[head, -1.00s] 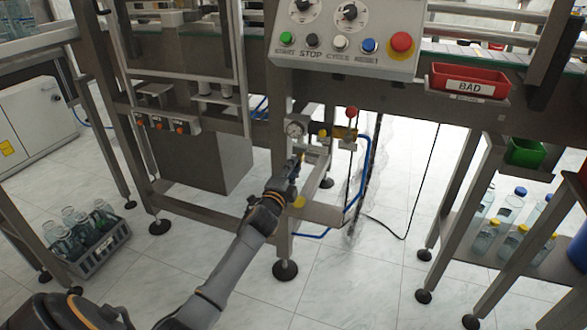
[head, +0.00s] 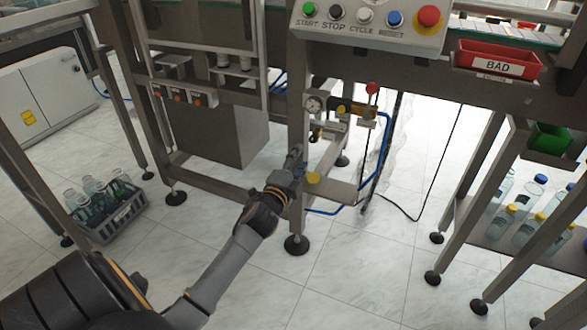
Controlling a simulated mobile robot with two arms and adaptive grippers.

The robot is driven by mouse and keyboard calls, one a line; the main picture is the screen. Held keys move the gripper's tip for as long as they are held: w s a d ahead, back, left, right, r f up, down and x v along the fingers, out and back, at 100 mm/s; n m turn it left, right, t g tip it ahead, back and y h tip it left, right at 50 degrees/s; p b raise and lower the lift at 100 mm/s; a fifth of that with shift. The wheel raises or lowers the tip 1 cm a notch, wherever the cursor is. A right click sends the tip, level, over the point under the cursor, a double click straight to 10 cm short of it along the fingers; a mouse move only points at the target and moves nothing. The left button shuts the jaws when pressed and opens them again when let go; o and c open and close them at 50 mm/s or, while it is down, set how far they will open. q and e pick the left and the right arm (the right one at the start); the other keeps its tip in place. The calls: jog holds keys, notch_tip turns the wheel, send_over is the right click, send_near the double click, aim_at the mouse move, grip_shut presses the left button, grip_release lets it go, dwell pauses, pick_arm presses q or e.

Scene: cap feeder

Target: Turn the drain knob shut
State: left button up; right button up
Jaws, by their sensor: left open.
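My left gripper (head: 296,156) is open and points up beside the metal post under the control panel. It holds nothing that I can see. Just right of it is a low yellow knob (head: 313,178); I cannot tell whether they touch. My right gripper is not in view.
A blue hose (head: 383,145) loops beside the fittings. The control panel (head: 370,35) overhangs them. A red BAD bin (head: 497,65) is at upper right. A grey crate of bottles (head: 115,220) stands on the floor at left. The floor in front is clear.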

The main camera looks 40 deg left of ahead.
pick_arm(q)
jog(key=v, duration=0.4)
jog(key=shift+s, duration=0.1)
dwell(0.4)
